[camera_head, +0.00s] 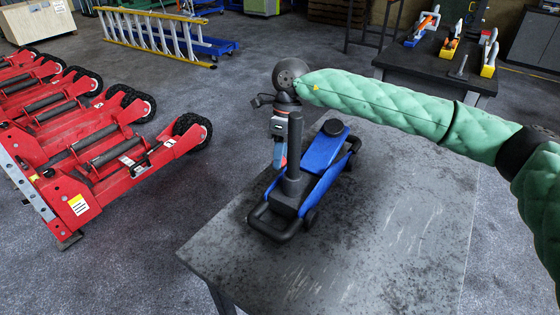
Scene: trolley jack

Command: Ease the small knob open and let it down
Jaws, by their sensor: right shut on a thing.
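A blue trolley jack (320,152) stands on the grey worktable. Its black handle post (294,165) rises upright at the near end, above a black front frame (272,225). My left gripper is not in view.
The worktable (400,235) is bare around the jack. My right arm crosses above its far right part. Red wheeled machines (85,150) stand on the floor at left. A dark table (430,65) with small tools is behind, and a yellow ladder (150,35) lies at the back.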

